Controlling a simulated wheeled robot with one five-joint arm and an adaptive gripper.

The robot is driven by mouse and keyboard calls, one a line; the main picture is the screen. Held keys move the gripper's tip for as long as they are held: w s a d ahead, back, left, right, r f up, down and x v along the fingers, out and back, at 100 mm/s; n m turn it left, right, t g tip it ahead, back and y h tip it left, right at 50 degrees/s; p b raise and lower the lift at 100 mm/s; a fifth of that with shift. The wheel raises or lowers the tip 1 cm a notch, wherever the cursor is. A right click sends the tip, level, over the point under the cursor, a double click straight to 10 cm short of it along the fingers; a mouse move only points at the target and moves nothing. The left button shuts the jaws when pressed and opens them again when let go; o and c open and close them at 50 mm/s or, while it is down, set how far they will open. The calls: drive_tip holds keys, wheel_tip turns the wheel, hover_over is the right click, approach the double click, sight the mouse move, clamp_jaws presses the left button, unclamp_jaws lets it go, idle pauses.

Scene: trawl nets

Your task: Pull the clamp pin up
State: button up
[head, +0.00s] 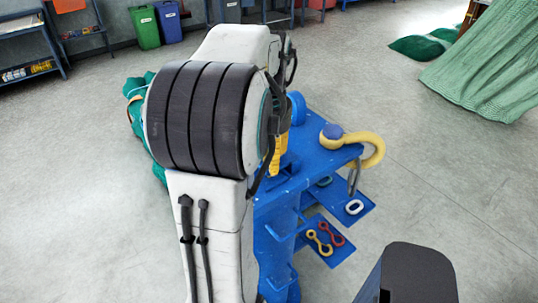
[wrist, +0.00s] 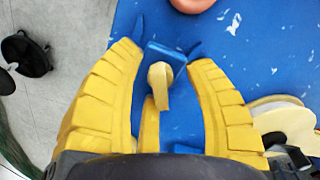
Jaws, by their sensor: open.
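In the wrist view my gripper (wrist: 167,40) is open, with one yellow finger on each side of a small yellow pin-like piece (wrist: 160,84). This piece stands at a blue block (wrist: 166,56) on the blue bench top and looks like the clamp pin, though its lower part is hidden. Neither finger clearly touches it. In the head view my gripper (head: 277,155) shows only as a yellow part beside my arm, low over the blue bench (head: 318,158). My arm hides the pin there.
Lower blue shelves hold a white link (head: 354,207), a red shackle (head: 332,234) and a yellow shackle (head: 319,243). A green net (head: 490,70) hangs at the right.

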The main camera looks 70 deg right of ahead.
drive_tip(key=shift+c, duration=0.3)
drive_tip(key=shift+s, duration=0.1)
clamp_jaws()
drive_tip(key=shift+r+p, duration=0.7)
drive_tip(key=shift+r, duration=1.1)
drive_tip(key=shift+d, duration=0.1)
drive_tip(key=shift+c, duration=1.4)
unclamp_jaws()
drive_tip(key=o, duration=0.3)
drive_tip(key=shift+o, duration=0.2)
drive_tip(key=shift+w, duration=0.2)
